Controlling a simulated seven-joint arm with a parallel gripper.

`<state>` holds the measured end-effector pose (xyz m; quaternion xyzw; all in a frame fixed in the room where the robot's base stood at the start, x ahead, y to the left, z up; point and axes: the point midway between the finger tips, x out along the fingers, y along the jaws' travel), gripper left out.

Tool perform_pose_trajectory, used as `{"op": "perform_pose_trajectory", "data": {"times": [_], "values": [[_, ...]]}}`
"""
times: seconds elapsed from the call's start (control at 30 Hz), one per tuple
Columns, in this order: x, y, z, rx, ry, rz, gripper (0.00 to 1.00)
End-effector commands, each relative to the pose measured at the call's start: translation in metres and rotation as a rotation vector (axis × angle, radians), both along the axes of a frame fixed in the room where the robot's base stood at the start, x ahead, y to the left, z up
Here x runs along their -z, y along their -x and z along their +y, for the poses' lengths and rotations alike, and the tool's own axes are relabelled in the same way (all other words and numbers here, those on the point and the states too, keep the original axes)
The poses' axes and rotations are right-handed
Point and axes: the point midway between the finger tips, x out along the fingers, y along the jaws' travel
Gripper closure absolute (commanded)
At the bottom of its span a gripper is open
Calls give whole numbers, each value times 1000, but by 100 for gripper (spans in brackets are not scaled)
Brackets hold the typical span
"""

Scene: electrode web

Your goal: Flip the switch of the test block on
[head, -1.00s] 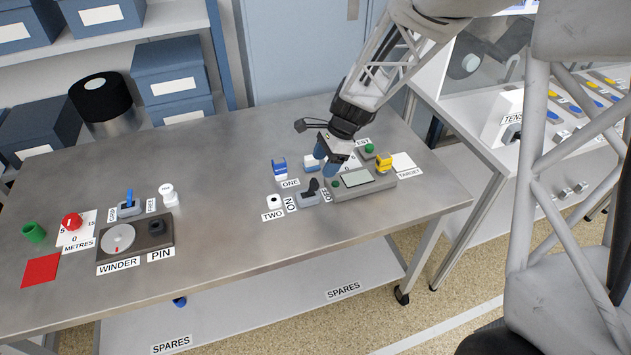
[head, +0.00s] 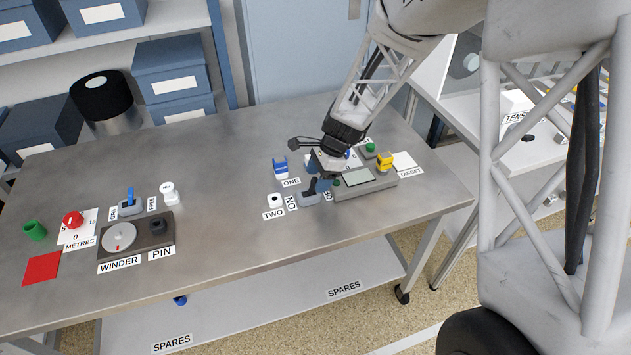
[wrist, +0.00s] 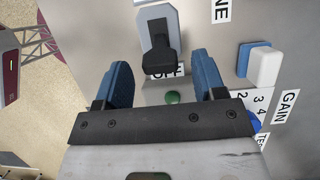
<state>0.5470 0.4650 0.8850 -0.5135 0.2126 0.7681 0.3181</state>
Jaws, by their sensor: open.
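The test block's switch (head: 309,199) has a grey base and a black lever, between the ON label (head: 291,203) and the OFF label, which is mostly hidden. In the wrist view the switch base (wrist: 160,18) is at the top, and its black lever (wrist: 160,58) leans toward the OFF label (wrist: 157,76). My gripper (wrist: 164,78) is open, one blue finger on each side, with the lever just ahead of the gap and nothing held. In the head view my gripper (head: 318,170) is low beside the switch and partly hides it. The grey test block (head: 366,189) with its screen is right of the switch.
A white-and-blue block (wrist: 262,66) stands close to the right finger, near the GAIN label (wrist: 285,107). A blue piece (head: 280,168) by ONE, a white piece (head: 275,201) by TWO and a yellow piece (head: 385,161) are near. The middle of the bench (head: 225,160) is clear.

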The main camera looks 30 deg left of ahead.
Motion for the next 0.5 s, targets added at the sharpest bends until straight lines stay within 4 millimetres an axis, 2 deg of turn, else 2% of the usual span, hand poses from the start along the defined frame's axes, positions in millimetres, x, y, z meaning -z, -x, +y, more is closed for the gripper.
{"op": "perform_pose_trajectory", "data": {"times": [0.2,0.5], "values": [[16,5,5,0,0,1,36],[19,6,6,0,0,0,36]]}}
